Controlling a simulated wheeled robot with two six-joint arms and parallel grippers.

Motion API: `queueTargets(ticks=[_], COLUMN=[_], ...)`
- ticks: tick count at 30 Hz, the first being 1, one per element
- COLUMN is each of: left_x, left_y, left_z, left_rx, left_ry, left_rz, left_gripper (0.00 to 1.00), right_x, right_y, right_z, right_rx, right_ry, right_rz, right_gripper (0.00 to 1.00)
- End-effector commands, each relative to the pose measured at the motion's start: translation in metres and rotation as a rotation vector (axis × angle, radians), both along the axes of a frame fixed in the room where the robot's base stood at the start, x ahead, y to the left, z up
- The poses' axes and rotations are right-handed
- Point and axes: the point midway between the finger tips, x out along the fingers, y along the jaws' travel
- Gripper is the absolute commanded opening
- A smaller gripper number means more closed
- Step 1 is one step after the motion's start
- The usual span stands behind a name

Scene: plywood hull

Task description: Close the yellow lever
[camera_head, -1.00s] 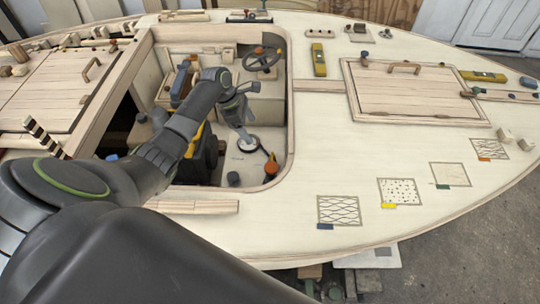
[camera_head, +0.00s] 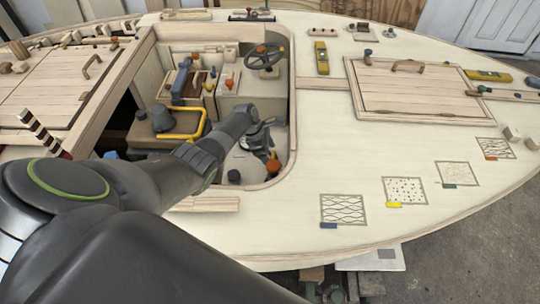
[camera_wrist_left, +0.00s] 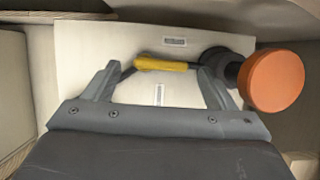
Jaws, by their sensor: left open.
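The yellow lever (camera_wrist_left: 162,64) shows in the left wrist view as a short yellow grip on a thin rod, lying roughly crosswise near a pale panel with small labels. Its right end reaches a dark round fitting (camera_wrist_left: 220,66) beside a large orange knob (camera_wrist_left: 275,82). My left gripper (camera_wrist_left: 160,72) is open, its two fingers on either side of the yellow grip in the picture; I cannot tell whether they touch it. In the head view my left gripper (camera_head: 260,138) is down in the cockpit, near the orange knob (camera_head: 272,166), and the lever cannot be made out. My right gripper is not in view.
The cockpit opening has a raised wooden rim (camera_head: 292,110). Inside are a steering wheel (camera_head: 264,57), a bent yellow bar (camera_head: 203,124) and a dark knob (camera_head: 234,176). A wooden hatch (camera_head: 415,88) and patterned squares lie on the deck.

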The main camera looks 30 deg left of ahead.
Motion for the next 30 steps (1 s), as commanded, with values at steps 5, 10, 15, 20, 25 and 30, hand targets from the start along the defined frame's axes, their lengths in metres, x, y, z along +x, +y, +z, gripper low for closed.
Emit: queueTargets(ticks=[5, 10, 15, 20, 25, 30], left_x=[0.0010, 0.0010, 0.0009, 0.0008, 0.0010, 0.0014], left_y=[-0.0023, -0.0025, -0.0024, -0.0024, -0.0023, -0.0015], left_z=[-0.0060, -0.0058, -0.0057, -0.0058, -0.0058, -0.0064], left_rx=[0.000, 0.000, 0.000, 0.000, 0.000, 0.000], left_ry=[0.000, 0.000, 0.000, 0.000, 0.000, -0.001], left_rz=[0.000, 0.000, 0.000, 0.000, -0.001, -0.023], left_gripper=[0.78, 0.78, 0.65, 0.44, 0.33, 0.33], right_x=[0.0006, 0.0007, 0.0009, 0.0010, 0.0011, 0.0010], right_y=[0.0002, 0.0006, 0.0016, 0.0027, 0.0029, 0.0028], right_z=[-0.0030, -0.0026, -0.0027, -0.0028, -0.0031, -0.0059], right_rx=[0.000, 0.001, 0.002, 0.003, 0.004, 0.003], right_ry=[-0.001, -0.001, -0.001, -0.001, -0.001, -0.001], right_rz=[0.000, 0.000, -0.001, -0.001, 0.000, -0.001], right_gripper=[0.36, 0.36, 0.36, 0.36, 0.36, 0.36])
